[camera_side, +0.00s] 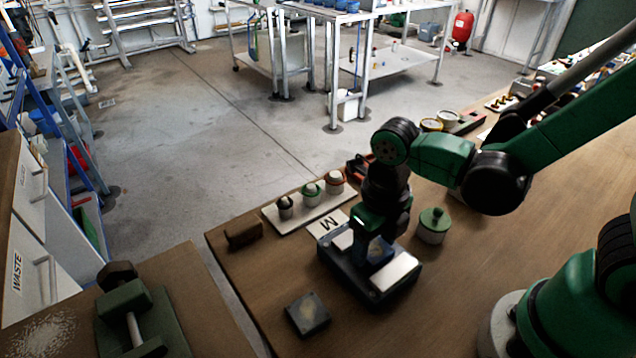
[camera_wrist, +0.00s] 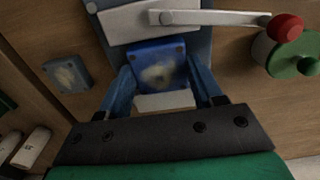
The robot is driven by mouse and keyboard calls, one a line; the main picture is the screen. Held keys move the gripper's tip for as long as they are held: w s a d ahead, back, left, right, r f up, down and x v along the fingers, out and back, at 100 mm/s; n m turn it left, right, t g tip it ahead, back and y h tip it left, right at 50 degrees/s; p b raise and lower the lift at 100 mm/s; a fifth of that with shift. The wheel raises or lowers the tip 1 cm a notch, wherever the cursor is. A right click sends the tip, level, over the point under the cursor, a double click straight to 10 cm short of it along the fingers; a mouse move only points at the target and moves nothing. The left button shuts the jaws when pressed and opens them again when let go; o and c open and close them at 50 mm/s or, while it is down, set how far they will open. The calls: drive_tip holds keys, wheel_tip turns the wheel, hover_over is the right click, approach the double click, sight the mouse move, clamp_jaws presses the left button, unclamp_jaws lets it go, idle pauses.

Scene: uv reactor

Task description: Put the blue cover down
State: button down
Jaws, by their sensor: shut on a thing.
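The blue cover (camera_wrist: 158,57) is a small blue block with a pale worn patch and screw heads at its corners. In the wrist view it sits between the two blue fingers of my gripper (camera_wrist: 163,84), which is shut on it. In the side view my gripper (camera_side: 374,250) points down over the dark grey-blue reactor base (camera_side: 345,281), and the cover is largely hidden there. I cannot tell whether the cover touches the base. The base has pale metal plates (camera_side: 394,272) and, in the wrist view, a pale lever (camera_wrist: 215,18) with a red knob (camera_wrist: 286,27).
A separate dark square block (camera_side: 307,314) with a pale patch lies near the table's front edge. A green-lidded jar (camera_side: 433,227) stands right of the base. Behind are a white card marked M (camera_side: 327,223), a rack with several knobs (camera_side: 311,204) and a brown block (camera_side: 243,233).

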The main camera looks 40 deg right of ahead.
sight(375, 247)
drive_tip(key=shift+f, duration=0.15)
drive_tip(key=shift+c, duration=0.7)
unclamp_jaws()
wheel_tip(375, 247, up, 12)
drive_tip(key=w+d+m+t, duration=0.1)
drive_tip(key=d+m+t, duration=0.2)
drive_tip(key=m, duration=1.5)
drive_tip(key=w+d+f+m+t, duration=0.1)
drive_tip(key=d+m+t, duration=0.3)
drive_tip(key=m, duration=1.4)
drive_tip(key=shift+w+f, duration=0.25)
drive_tip(key=shift+w, duration=0.15)
